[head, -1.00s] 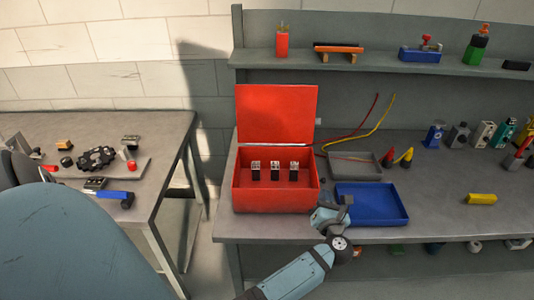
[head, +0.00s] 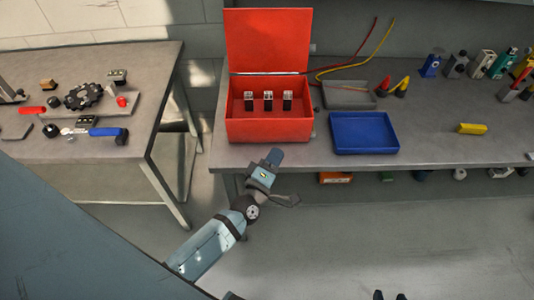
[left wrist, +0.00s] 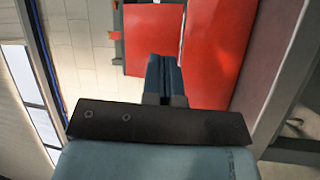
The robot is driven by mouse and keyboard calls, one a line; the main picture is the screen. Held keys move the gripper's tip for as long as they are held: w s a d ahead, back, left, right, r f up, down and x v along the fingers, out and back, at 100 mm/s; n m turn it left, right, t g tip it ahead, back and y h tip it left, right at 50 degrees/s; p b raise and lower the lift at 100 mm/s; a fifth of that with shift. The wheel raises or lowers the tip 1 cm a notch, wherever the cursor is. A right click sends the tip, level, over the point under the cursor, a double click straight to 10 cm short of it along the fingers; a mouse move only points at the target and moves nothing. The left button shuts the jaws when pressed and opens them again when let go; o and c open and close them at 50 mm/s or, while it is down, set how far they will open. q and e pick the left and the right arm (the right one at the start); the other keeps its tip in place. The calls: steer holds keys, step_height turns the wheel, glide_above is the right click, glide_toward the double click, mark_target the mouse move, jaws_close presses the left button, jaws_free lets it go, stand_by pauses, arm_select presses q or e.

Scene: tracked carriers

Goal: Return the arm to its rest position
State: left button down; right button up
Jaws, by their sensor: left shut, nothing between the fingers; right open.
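My left gripper (head: 272,157) is shut and empty, in front of the bench's front edge and below the red box (head: 268,127). In the left wrist view the closed fingers (left wrist: 164,75) point towards the red box (left wrist: 215,55), with nothing between them. My left forearm reaches up from the lower middle of the head view. My right gripper (head: 390,296) shows only as two dark, spread fingertips at the bottom edge, over the floor. The rest of it is out of frame. The red box stands open on the bench with three small black-and-silver blocks (head: 268,100) inside.
A blue tray (head: 363,146) and a grey tray (head: 348,98) stand right of the box. A yellow block (head: 472,128) lies farther right. A side table (head: 150,90) at the left carries a black gear (head: 83,96) and tools. The floor (head: 400,225) before the bench is clear.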

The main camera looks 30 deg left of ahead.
stand_by(0.6)
arm_select(q)
steer(key=s+f+m+g+h, duration=0.1)
steer(key=s+f+m+g, duration=0.3)
steer(key=s+m, duration=0.4)
steer(key=s+d+f+m+g+h+p, duration=0.1)
steer(key=s+f+m+g+h, duration=0.1)
steer(key=s+f+m+g, duration=0.3)
steer(key=s+f+m, duration=0.1)
steer(key=s+m, duration=0.3)
steer(key=m, duration=0.1)
steer(key=shift+s+f, duration=0.2)
steer(key=shift+s, duration=0.1)
steer(key=shift+d, duration=0.1)
steer(key=c, duration=1.8)
jaws_free()
steer(key=shift+c, duration=0.2)
